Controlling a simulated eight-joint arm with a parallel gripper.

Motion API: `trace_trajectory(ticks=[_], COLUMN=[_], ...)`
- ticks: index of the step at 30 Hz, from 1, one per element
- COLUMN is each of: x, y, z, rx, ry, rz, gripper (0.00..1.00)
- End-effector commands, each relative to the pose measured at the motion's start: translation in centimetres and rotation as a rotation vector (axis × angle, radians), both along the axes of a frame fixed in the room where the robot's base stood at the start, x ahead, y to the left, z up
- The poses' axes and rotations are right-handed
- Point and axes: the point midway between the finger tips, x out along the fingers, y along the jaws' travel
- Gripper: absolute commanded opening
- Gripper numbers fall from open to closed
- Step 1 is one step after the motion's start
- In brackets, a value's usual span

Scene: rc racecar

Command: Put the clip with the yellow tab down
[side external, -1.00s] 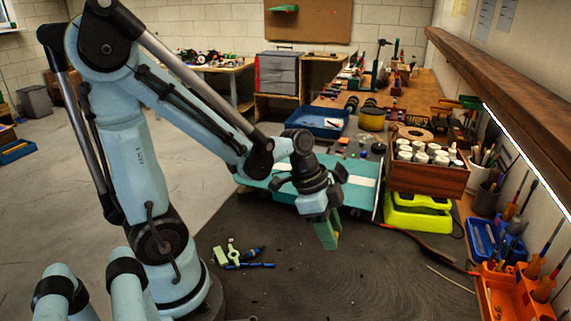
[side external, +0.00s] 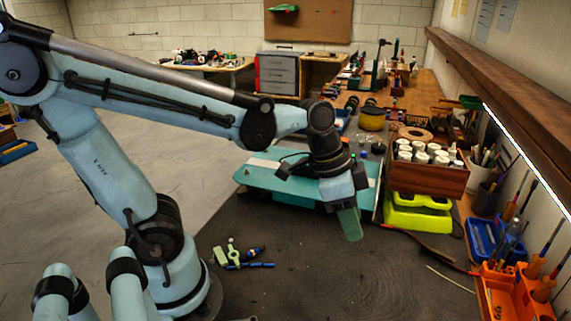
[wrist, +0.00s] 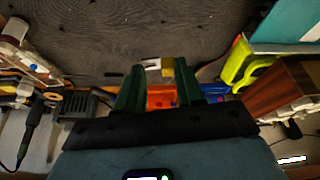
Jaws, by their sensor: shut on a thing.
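My gripper (side external: 350,232) hangs over the dark mat (side external: 300,285), its green fingers pointing down and apparently clear of the surface. In the wrist view the gripper (wrist: 158,74) is shut on the clip with the yellow tab (wrist: 168,66). The fingers hide the clip in the side view.
Light green parts (side external: 232,252) and blue tools lie on the mat to the left. A teal board (side external: 270,178) stands behind the gripper, with a lime green stand (side external: 418,214) to the right. Orange (side external: 515,295) and blue holders line the right edge. The front middle of the mat is clear.

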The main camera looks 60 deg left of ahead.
Motion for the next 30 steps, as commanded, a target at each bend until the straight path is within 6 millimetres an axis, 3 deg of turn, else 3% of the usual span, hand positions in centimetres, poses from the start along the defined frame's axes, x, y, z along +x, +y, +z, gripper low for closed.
trace_trajectory(ticks=[6,15,22,30], x=[6.3,13.1,16.4,17.6], y=[5.7,15.6,24.5,34.3], z=[1.8,2.6,1.8,0.0], rx=[0.003,0.002,-0.004,-0.012], ry=[0.015,0.021,0.016,-0.005], rz=[0.288,0.680,0.979,1.283], gripper=[0.05,0.05,0.05,0.05])
